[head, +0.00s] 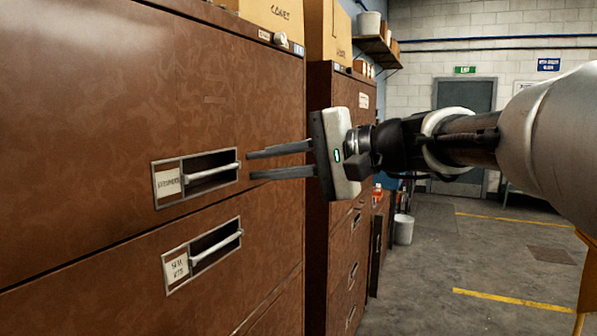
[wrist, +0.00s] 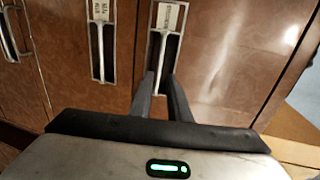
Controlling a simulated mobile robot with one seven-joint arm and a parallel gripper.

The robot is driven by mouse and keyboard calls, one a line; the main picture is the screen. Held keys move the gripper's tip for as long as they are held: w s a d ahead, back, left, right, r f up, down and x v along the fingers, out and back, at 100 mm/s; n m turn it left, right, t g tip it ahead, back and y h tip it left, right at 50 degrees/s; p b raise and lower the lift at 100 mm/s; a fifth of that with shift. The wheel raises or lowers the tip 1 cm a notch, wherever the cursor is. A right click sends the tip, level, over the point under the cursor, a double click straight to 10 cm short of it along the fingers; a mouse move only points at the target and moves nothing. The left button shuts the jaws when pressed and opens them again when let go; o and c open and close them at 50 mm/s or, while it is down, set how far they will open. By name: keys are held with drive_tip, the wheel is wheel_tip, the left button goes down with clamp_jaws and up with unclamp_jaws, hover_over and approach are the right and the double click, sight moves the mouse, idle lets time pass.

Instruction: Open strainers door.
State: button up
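A brown cabinet (head: 100,130) fills the left of the head view. Its upper front has a recessed pull with a pale bar handle (head: 212,173) and a label (head: 168,183) too small to read surely. This front sits flush and shut. My gripper (head: 249,165) is open and empty, its two dark fingers pointing left at the upper handle, with the tips just short of its right end. In the wrist view the same handle (wrist: 163,48) runs up from between the spread fingers (wrist: 162,88). I cannot tell whether they touch it.
A lower front has its own handle (head: 216,250) and a label (head: 176,265) that seems to read seal kits. A second brown cabinet (head: 318,150) stands beyond. Boxes (head: 275,15) sit on top. The floor (head: 430,262) at right is mostly clear, with a bin (head: 403,229) farther back.

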sight(215, 171)
drive_tip(key=x, duration=1.1)
drive_tip(key=shift+w+a+f+p, duration=0.1)
drive_tip(key=shift+w+a+p, duration=0.05)
drive_tip(key=shift+a+p, duration=0.2)
drive_tip(key=shift+c, duration=0.3)
clamp_jaws()
idle(0.5)
